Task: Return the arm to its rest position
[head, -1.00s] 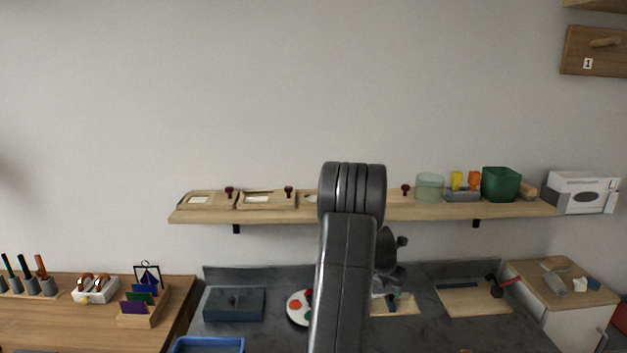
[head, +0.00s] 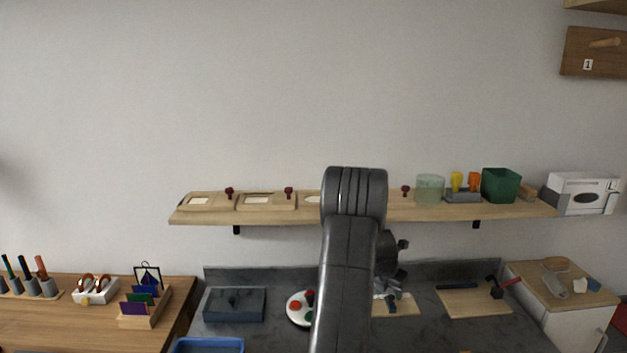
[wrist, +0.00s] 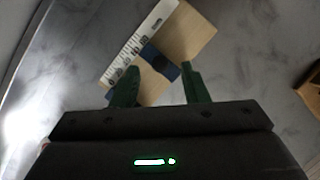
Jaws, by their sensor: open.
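My arm (head: 347,265) rises through the middle of the head view, bent at a rounded dark joint in front of the shelf. My gripper is mostly hidden behind it in that view; only a dark part of the wrist shows to the right. In the wrist view my gripper (wrist: 160,78) is open, with two green fingers apart and nothing seen held between them. Beyond the fingertips lies a pale wooden board (wrist: 192,36) with a white marked strip (wrist: 138,42) and a dark blue piece (wrist: 160,62). I cannot tell the gap between fingers and board.
A wooden shelf (head: 270,216) with frames, a green bin (head: 500,185) and cups runs along the wall. Below, the grey worktop holds a dark box (head: 234,304), a white round palette (head: 299,308) and boards. A wooden table (head: 60,318) stands left.

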